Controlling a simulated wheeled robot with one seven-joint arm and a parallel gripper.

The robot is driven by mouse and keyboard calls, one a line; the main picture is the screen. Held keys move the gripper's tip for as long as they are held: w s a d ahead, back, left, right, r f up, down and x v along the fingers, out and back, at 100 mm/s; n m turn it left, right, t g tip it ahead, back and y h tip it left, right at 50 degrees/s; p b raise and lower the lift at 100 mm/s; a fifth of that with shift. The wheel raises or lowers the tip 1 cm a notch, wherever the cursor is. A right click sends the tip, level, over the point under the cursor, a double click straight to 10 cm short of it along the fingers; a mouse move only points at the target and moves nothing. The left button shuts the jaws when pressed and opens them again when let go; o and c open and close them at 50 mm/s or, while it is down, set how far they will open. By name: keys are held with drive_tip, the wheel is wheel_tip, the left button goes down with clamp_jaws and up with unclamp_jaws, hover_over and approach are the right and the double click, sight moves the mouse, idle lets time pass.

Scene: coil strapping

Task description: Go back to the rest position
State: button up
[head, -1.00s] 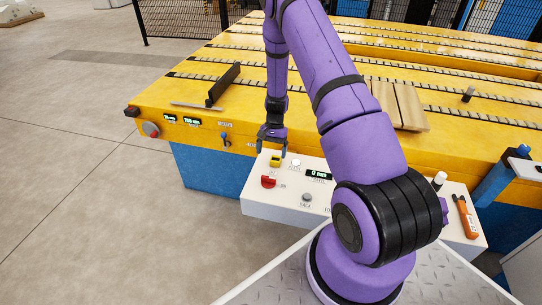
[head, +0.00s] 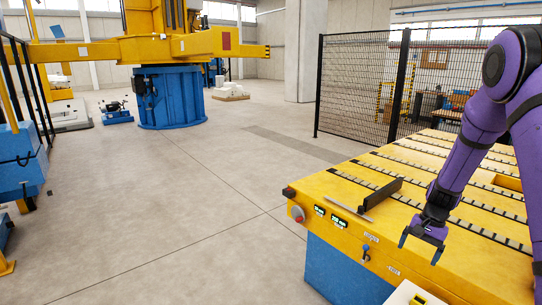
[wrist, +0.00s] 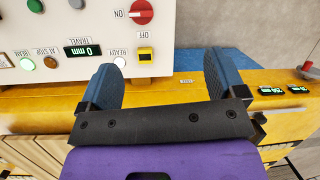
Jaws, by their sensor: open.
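My gripper (head: 421,249) hangs from my purple arm at the right of the head view, above the front edge of the yellow roller table (head: 335,182). Its two blue-grey fingers are apart and nothing is between them. In the wrist view my gripper (wrist: 165,85) is also open and empty. Beyond its fingers is the white control panel (wrist: 100,28), with a red knob (wrist: 141,11), a yellow switch (wrist: 145,55) and a display (wrist: 82,50) reading 0 mm. The fingers appear apart from the controls.
A black upright plate (head: 382,194) stands on the table left of my gripper. A black mesh fence (head: 360,85) is behind the table. A yellow-armed machine on a blue base (head: 170,98) stands farther back. The grey floor (head: 190,210) at left is clear.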

drive_tip(key=s+a+r+n+t, duration=0.1)
drive_tip(key=s+a+r, duration=0.25)
drive_tip(key=r, duration=0.45)
drive_tip(key=s+a+r+n+t+h, duration=0.15)
drive_tip(key=s+r, duration=0.25)
drive_tip(key=r, duration=0.4)
drive_tip(key=s+a+r+n+t, duration=0.1)
drive_tip(key=s+a+r+n, duration=0.2)
drive_tip(key=r, duration=0.5)
drive_tip(key=s+a+r+n+t, duration=0.1)
drive_tip(key=s+r, duration=0.1)
drive_tip(key=s, duration=0.4)
drive_tip(key=s+a+r+n+t+h, duration=0.1)
drive_tip(key=s+a+r, duration=0.1)
drive_tip(key=s, duration=0.5)
drive_tip(key=s+a+r+n+t, duration=0.1)
drive_tip(key=s+a+r, duration=0.1)
drive_tip(key=s+r, duration=0.2)
drive_tip(key=s, duration=0.2)
drive_tip(key=shift+s+r, duration=0.25)
drive_tip(key=shift+s, duration=0.15)
